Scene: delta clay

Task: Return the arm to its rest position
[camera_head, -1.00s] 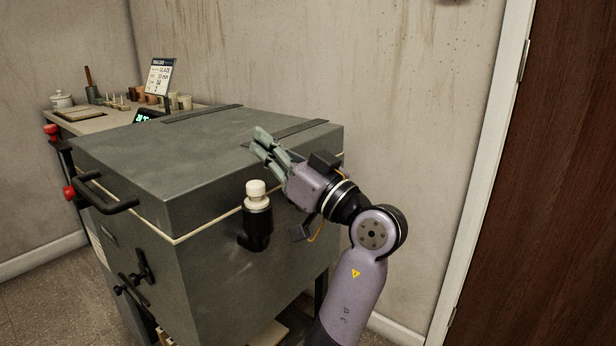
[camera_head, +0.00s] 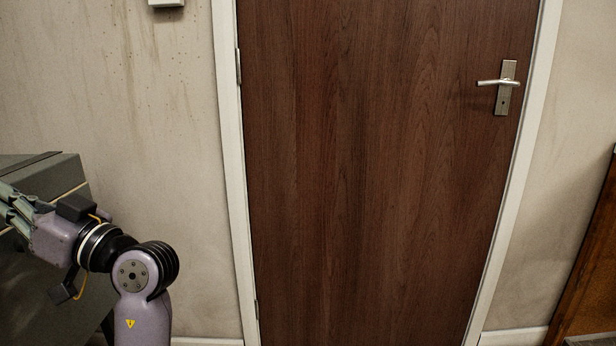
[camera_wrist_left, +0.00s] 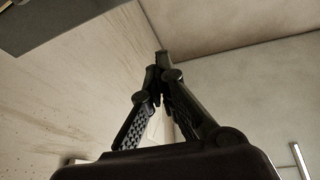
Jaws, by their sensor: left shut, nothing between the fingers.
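My left arm shows at the lower left of the head view. Its gripper (camera_head: 12,208) points toward the left edge, and its fingertips are partly cut off there. In the left wrist view its two dark fingers (camera_wrist_left: 160,68) come together at the tips, shut with nothing between them. In the head view the gripper overlaps the grey box-like kiln (camera_head: 62,172); whether they touch cannot be told. My right gripper is in neither view.
A dark brown wooden door (camera_head: 360,170) with a metal handle (camera_head: 503,88) stands shut in a white frame ahead. A wooden piece of furniture (camera_head: 590,260) is at the right edge. Bare wall (camera_head: 130,110) lies between kiln and door.

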